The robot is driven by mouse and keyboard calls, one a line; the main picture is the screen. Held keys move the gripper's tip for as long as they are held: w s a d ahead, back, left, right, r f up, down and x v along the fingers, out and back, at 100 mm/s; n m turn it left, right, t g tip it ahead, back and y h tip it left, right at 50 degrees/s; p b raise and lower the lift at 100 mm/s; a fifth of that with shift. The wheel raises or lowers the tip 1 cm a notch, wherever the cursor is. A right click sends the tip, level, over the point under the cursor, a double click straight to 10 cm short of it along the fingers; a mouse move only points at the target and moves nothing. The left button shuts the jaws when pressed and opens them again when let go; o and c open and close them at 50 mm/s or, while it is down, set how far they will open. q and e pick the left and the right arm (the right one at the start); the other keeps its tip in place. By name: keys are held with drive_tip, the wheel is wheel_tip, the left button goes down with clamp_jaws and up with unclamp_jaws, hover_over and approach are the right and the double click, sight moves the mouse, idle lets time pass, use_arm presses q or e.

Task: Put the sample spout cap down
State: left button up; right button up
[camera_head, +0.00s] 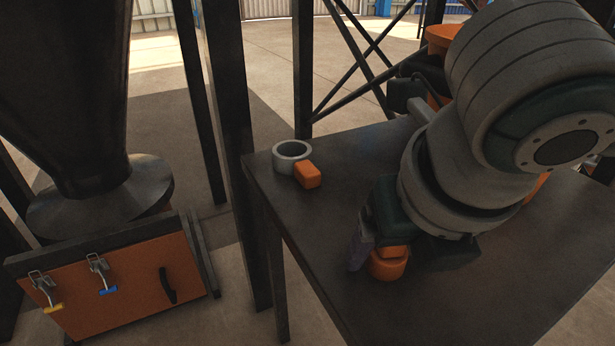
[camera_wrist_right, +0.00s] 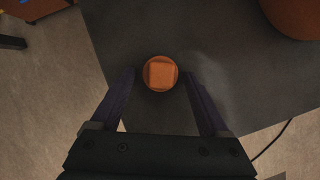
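The sample spout cap appears to be the round orange piece with a squarish raised top (camera_head: 388,265), on the dark table (camera_head: 330,215) below my right gripper (camera_head: 376,252). In the right wrist view the cap (camera_wrist_right: 160,73) sits between the two purple fingers of the gripper (camera_wrist_right: 160,80). A dark gap shows between the cap and each finger, so the gripper is open around it, not touching it. The gripper and wrist hide part of the cap in the head view. My left gripper is not in view.
A grey ring-shaped piece (camera_head: 288,164) with an orange block (camera_head: 307,174) against it stands near the table's far left corner. Left of the table is a dark hopper (camera_head: 65,100) above an orange panel (camera_head: 120,285) with latches. A dark post (camera_head: 238,150) stands beside the table.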

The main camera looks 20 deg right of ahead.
drive_tip(key=p+v, duration=0.6)
drive_tip(key=v, duration=0.5)
drive_tip(key=s+a+m+y, duration=0.35)
drive_tip(key=a+m, duration=0.45)
drive_tip(key=m, duration=0.7)
drive_tip(key=d+f+m, duration=0.1)
drive_tip(key=m, duration=0.2)
drive_tip(key=s+d+f+m, duration=0.1)
drive_tip(key=m, duration=0.2)
drive_tip(key=s+d+f+m, duration=0.1)
drive_tip(key=m, duration=0.2)
drive_tip(key=shift+d+f, duration=0.35)
drive_tip(key=shift+d, duration=0.05)
drive_tip(key=s+d+f+m+h, duration=0.2)
drive_tip(key=s+d+m, duration=0.2)
drive_tip(key=d+m, duration=0.1)
drive_tip(key=shift+d+f+m+g, duration=0.15)
drive_tip(key=shift+f+m+g, duration=0.2)
drive_tip(key=shift+m, duration=0.35)
